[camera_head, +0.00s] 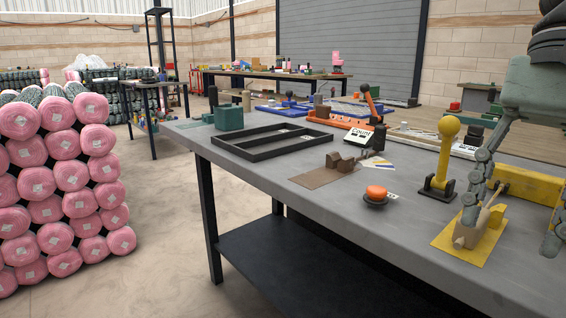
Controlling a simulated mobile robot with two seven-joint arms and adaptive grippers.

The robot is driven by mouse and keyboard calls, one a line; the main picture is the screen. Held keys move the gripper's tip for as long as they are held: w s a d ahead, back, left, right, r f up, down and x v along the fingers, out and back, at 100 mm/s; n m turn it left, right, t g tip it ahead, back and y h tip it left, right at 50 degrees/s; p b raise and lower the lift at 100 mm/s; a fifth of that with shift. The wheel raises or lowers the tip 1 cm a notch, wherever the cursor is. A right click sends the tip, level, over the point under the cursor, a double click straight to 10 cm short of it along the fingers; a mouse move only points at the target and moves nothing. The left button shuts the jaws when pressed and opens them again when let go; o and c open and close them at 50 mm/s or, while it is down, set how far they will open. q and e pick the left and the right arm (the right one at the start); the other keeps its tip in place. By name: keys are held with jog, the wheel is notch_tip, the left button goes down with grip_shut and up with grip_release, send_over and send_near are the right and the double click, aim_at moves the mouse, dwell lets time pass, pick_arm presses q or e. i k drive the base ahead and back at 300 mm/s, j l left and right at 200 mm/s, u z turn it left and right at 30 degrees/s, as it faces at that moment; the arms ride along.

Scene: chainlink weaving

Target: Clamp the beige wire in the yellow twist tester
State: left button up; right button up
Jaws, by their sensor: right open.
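My right gripper (509,232) reaches down from the upper right with its two fingers spread wide over the right side of the bench. A yellow bar (530,186) lies behind the fingers, partly hidden. A yellow lever with a round knob (448,127) stands upright on a dark base just left of the gripper. My left gripper is not in view.
An orange button (377,192) sits left of the lever. A brown plate (318,178), a black frame (270,141) and a green box (229,118) lie farther left on the grey bench (300,209). Pink spools (60,144) are stacked at the left.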

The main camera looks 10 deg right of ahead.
aim_at(448, 126)
jog(key=k+j, duration=0.35)
jog(key=j, duration=0.15)
jog(key=k+j, duration=0.4)
jog(key=j, duration=0.15)
